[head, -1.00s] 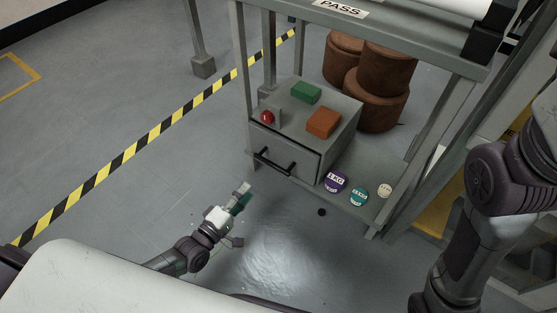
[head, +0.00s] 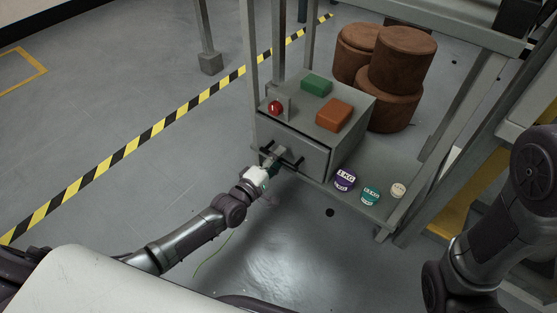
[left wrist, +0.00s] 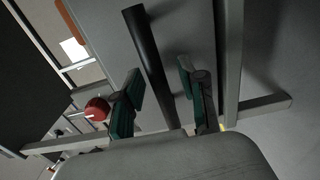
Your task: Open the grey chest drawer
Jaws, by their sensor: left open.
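The grey chest (head: 345,109) stands on the low shelf of a metal frame. Its drawer front (head: 305,148) faces me and looks shut. A black bar handle (head: 290,160) crosses the drawer front; in the left wrist view the handle (left wrist: 150,65) runs between my open fingers. My left gripper (head: 274,158) is at the handle's left part, with its green-padded fingers (left wrist: 158,97) apart on either side of the bar. I cannot tell whether they touch it. My right gripper is not in view; only my right arm shows at the right.
A green block (head: 316,84), an orange block (head: 334,115) and a red ball (head: 275,108) are on top of the chest. Purple (head: 344,180), teal (head: 370,195) and pale (head: 398,190) weights sit right of it. Frame posts stand close by. The floor in front is mostly clear.

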